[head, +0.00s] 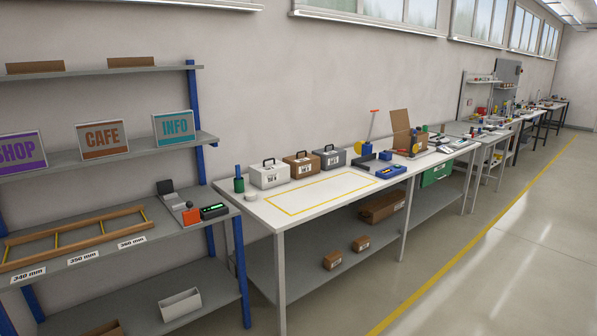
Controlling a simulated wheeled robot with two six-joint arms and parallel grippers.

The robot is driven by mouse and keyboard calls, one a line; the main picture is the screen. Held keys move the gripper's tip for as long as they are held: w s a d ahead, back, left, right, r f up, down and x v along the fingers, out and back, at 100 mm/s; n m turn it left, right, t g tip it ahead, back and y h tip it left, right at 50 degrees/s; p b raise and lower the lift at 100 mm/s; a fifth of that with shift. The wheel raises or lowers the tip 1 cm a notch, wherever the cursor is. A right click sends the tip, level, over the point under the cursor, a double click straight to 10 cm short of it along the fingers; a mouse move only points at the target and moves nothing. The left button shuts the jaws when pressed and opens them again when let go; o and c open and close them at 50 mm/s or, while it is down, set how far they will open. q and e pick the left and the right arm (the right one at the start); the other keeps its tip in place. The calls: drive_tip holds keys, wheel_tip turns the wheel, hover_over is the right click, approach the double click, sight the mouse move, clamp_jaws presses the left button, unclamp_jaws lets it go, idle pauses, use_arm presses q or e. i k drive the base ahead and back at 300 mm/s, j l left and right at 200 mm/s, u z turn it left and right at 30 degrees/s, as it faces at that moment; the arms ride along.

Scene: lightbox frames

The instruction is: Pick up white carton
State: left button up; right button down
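A white carton (270,176) with a black handle on top and a label on its front stands upright on the white workbench (240,205), near the bench's left end. It is the leftmost in a row of three similar boxes. Neither of my grippers shows in the head view, and nothing is touching the carton.
A brown box (301,166) and a grey box (329,157) stand to the carton's right. A green bottle (239,184) and a small white round item (250,196) are at its left. The yellow-outlined area (322,190) in front is clear. A shelf rack (110,157) stands left.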

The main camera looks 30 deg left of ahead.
sight(269, 174)
drive_tip(key=i+j+z, duration=0.1)
drive_tip(key=j, duration=0.25)
drive_tip(key=i+j, duration=0.3)
drive_tip(key=i+j+z, duration=0.15)
drive_tip(key=j, duration=0.25)
drive_tip(key=i+j, duration=0.2)
drive_tip(key=j, duration=0.15)
drive_tip(key=i+j+z, duration=0.15)
drive_tip(key=j, duration=0.25)
drive_tip(key=i+j, duration=0.15)
drive_tip(key=j, duration=0.25)
drive_tip(key=z, duration=0.05)
